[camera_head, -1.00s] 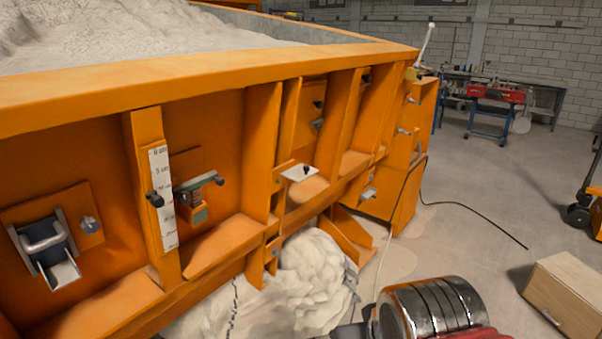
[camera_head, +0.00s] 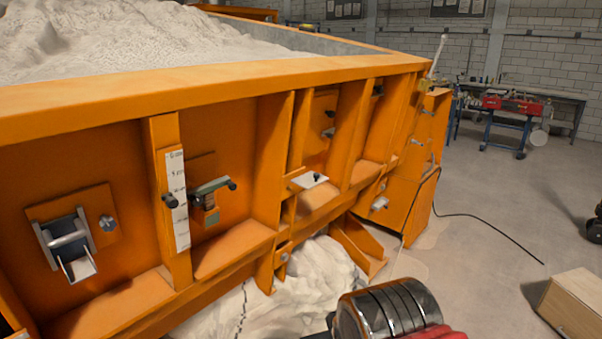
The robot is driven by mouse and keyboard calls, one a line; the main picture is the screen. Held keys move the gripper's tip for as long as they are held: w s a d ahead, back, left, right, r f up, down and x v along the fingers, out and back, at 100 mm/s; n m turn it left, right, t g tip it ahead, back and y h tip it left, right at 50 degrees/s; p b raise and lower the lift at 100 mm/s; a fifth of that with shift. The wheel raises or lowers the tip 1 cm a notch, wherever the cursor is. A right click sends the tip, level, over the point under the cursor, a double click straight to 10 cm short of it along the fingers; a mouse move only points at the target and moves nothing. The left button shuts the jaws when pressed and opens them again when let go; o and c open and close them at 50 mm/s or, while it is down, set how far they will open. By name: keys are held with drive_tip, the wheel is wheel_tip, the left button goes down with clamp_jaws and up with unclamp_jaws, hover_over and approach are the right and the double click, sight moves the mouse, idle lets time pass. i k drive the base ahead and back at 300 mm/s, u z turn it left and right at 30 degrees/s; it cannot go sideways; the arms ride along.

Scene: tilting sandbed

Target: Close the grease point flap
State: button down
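My gripper's fingers are not in view.
White sacking (camera_head: 300,285) bulges below the bed. A wooden box (camera_head: 575,303) stands at lower right; a black cable crosses the open floor.

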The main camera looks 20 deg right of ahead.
sight(309, 179)
drive_tip(key=u, duration=0.75)
drive_tip(key=k, duration=0.85)
drive_tip(key=z, duration=0.85)
drive_tip(key=i, duration=1)
drive_tip(key=z, duration=0.05)
